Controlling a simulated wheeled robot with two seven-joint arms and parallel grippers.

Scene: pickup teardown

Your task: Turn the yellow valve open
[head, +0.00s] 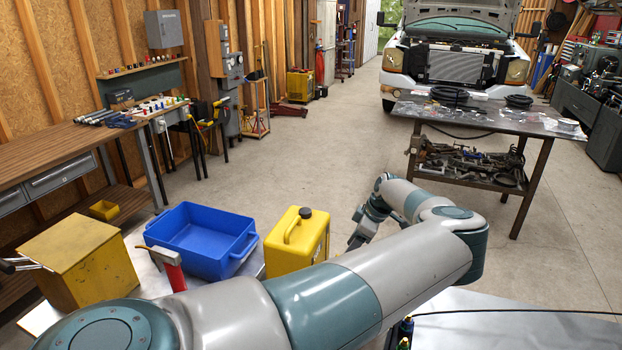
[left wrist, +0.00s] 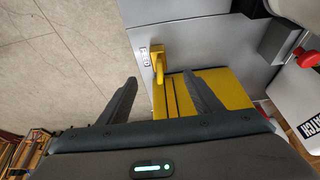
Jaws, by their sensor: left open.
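A yellow lever-like handle (left wrist: 157,65), which looks like the valve, stands on a grey panel (left wrist: 195,48) beside a small white label in the left wrist view. I cannot make out the valve in the head view. My left gripper (left wrist: 160,80) is open, its two dark fingers apart on either side of the handle's line. The handle lies just beyond the fingertips, and I cannot tell whether they touch it. In the head view my left gripper (head: 357,234) points down right of a yellow jug (head: 308,252). My right gripper is not in view.
A blue bin (head: 195,255) and yellow box (head: 75,265) stand left. A cluttered metal table (head: 470,122) stands beyond my arm. Open floor lies between.

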